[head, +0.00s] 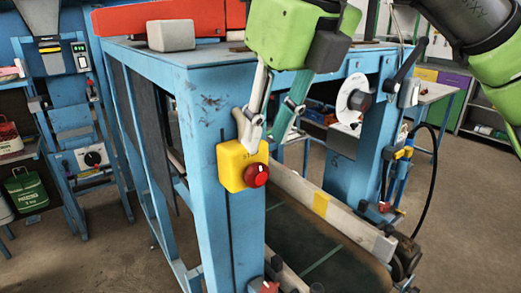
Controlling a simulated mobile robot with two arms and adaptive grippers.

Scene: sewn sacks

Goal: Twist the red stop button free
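The red stop button (256,175) is a round red knob on the front of a yellow box (236,165). The box is fixed to the corner post of a blue machine frame. My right gripper (260,142) comes down from above with its green body at the top of the head view. Its two fingers are apart, with a gap between them. The tips are at the upper edge of the yellow box, above the red knob and not around it. One fingertip overlaps the box top; whether it touches cannot be told. My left gripper is not in view.
The blue frame (205,110) fills the middle. A conveyor belt (315,250) runs at its lower right. A white dial (352,100) and a post with a black lever stand to the right. Blue machines with sacks (27,190) stand left. Open floor (455,215) lies right.

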